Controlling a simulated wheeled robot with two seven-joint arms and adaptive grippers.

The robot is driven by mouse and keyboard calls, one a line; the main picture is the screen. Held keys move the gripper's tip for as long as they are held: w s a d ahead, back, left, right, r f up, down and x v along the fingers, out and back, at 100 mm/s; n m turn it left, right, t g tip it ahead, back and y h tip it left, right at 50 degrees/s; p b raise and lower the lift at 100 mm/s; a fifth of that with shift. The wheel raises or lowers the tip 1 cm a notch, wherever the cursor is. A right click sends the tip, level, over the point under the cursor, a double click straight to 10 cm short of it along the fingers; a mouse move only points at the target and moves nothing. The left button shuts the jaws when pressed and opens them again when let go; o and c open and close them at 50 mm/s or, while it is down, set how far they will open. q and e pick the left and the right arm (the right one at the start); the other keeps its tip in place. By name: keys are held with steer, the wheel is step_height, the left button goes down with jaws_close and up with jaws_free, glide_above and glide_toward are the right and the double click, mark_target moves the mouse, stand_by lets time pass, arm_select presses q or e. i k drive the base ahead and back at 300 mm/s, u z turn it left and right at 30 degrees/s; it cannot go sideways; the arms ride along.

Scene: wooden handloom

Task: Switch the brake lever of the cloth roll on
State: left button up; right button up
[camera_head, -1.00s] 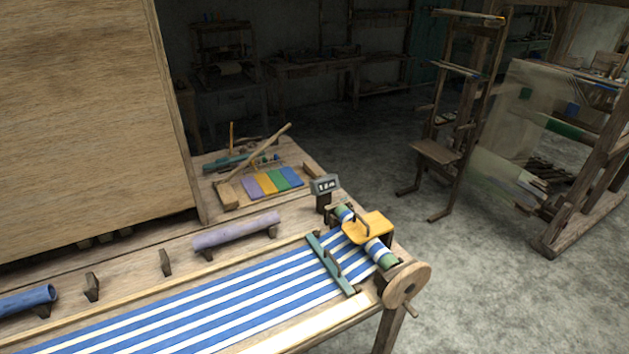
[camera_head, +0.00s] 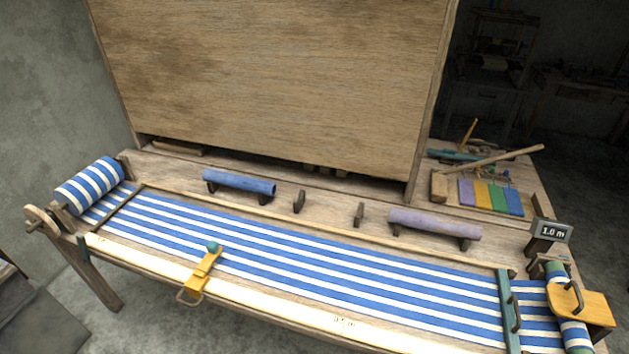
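The striped blue-and-white cloth roll (camera_head: 90,185) lies at the left end of the loom table, with a wooden crank wheel (camera_head: 42,218) beside it. A small dark teal upright piece (camera_head: 83,248) stands at the front edge near this roll; it may be the brake lever, but I cannot tell its setting. A second, smaller striped roll (camera_head: 574,330) is at the right end, partly hidden under a yellow block with a dark handle (camera_head: 582,304). Neither of my grippers is in view.
Striped cloth (camera_head: 330,260) covers the table, with a yellow tool with a teal knob (camera_head: 203,270) at its front edge. A blue tube (camera_head: 239,183) and a purple tube (camera_head: 434,223) rest on supports behind. A tall wooden panel (camera_head: 270,80) stands at the back.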

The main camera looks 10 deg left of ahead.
mark_target(81, 241)
steer(key=u, duration=1.4)
steer(key=i, duration=1.05)
steer(key=u, duration=0.3)
